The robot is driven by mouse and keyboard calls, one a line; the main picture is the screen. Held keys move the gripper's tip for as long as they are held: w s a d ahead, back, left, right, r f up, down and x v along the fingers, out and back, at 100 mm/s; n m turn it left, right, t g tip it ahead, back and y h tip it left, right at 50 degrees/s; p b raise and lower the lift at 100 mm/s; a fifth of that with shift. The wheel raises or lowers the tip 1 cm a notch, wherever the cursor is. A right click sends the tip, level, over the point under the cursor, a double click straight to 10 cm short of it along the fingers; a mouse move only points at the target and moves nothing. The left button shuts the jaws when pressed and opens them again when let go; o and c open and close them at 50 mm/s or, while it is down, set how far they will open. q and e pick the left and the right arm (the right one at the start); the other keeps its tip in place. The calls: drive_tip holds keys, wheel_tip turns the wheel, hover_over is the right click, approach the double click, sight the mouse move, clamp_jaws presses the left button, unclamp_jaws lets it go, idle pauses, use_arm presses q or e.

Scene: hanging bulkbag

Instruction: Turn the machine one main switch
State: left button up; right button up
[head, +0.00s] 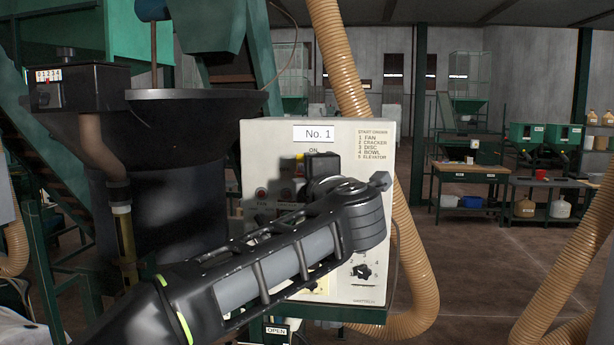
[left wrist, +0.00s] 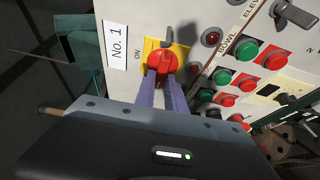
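The machine one control box (head: 262,150), a pale panel labelled "No. 1", faces me in the head view. Its main switch, a red rotary knob (left wrist: 162,60) on a yellow plate, shows in the left wrist view with "ON" marked beside it. In the head view my arm mostly covers this switch. My left gripper (left wrist: 161,82) is at the knob, its two purple fingers apart with a gap between them and the tips overlapping the knob's near edge. I cannot tell whether they touch it. In the head view the left gripper (head: 322,165) is in front of the panel.
Green and red push buttons (left wrist: 245,53) and red lamps lie beside the switch. A black hopper (head: 180,150) stands left of the box. A ribbed tan hose (head: 412,270) runs behind and right of it. Benches (head: 465,180) stand far back right, with open floor before them.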

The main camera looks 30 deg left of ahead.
use_arm(q)
drive_tip(key=o, duration=0.4)
drive_tip(key=shift+c, duration=0.2)
drive_tip(key=b+v, duration=0.2)
drive_tip(key=v, duration=0.5)
drive_tip(key=shift+s+d, duration=0.2)
drive_tip(key=shift+s, duration=0.15)
